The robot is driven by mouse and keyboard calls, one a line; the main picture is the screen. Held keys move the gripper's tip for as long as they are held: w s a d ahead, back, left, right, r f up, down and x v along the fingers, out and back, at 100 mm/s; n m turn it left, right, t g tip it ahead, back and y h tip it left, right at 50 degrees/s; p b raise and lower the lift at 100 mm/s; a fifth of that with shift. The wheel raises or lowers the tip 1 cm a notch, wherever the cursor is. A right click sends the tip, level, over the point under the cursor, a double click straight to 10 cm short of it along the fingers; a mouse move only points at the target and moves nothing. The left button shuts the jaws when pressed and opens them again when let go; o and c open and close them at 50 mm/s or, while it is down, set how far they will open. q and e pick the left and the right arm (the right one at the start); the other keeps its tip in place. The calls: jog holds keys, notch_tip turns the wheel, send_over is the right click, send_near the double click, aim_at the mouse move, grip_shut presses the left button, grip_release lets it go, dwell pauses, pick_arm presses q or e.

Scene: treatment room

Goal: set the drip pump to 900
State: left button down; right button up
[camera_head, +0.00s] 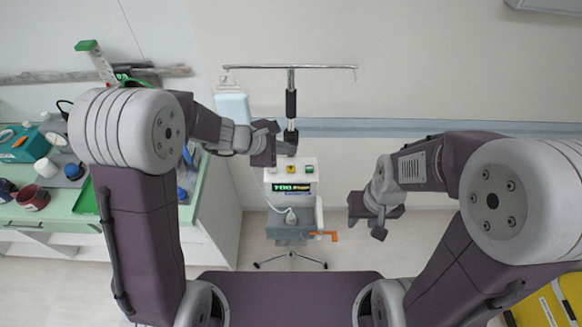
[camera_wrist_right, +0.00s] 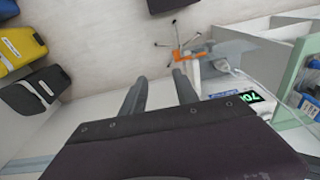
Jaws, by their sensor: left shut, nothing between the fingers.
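The drip pump (camera_head: 271,177) stands on a pole with a wheeled foot, in the middle of the head view. Its lit display (camera_head: 293,188) reads 700 in green. Small coloured buttons, one of them yellow (camera_head: 290,169), sit above the display. An orange crank handle (camera_head: 328,236) sticks out low on its right side and also shows in the right wrist view (camera_wrist_right: 183,56). My left gripper (camera_head: 284,142) is shut and empty, just above the pump's top edge; contact cannot be told. My right gripper (camera_head: 366,222) is open and empty, right of the pump and apart from it.
A drip bag (camera_head: 233,106) hangs from the pole's crossbar (camera_head: 290,67). A green-topped counter (camera_head: 60,208) with cups and boxes stands at the left. Yellow and dark bins (camera_wrist_right: 18,45) show in the right wrist view. Floor right of the pump is clear.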

grip_shut()
dwell(1.6)
